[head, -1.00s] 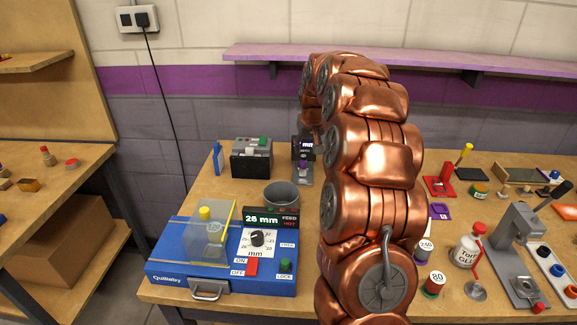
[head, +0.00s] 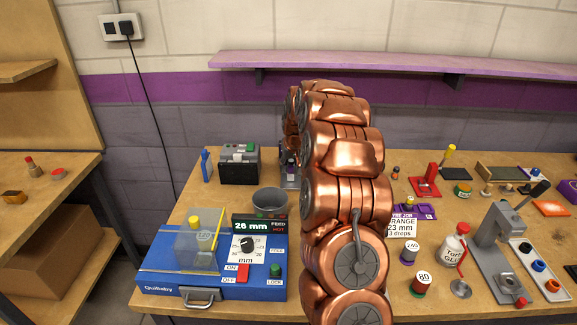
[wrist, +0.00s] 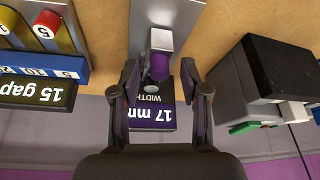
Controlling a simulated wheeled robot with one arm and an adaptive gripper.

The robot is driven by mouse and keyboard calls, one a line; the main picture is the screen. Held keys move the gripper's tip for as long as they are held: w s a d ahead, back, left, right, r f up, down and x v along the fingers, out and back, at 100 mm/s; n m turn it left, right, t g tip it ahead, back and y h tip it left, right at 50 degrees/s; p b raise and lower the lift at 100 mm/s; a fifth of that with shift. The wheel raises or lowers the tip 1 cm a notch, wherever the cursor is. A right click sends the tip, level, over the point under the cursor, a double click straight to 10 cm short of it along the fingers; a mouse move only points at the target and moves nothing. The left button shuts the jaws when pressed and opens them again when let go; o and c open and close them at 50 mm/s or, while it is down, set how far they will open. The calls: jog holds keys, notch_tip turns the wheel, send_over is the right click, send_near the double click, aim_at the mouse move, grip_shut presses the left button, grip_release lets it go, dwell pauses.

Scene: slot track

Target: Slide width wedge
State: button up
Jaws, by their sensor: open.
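The width device shows in the wrist view with a dark display (wrist: 152,112) reading "17 mm WIDTH" upside down. A purple knob (wrist: 160,67) with a silver block stands on its grey metal track (wrist: 165,12). My gripper (wrist: 160,72) is open, with one finger on each side of the purple knob. I cannot tell whether either finger touches it.
A black box (head: 239,165) stands left of the device, close by in the wrist view (wrist: 278,70). A "15 gap" display (wrist: 38,93) is on the other side. A blue machine (head: 215,285) reads 26 mm. A job card (head: 402,227) reads "23 mm, 3 drops".

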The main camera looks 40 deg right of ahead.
grip_shut()
dwell(0.6)
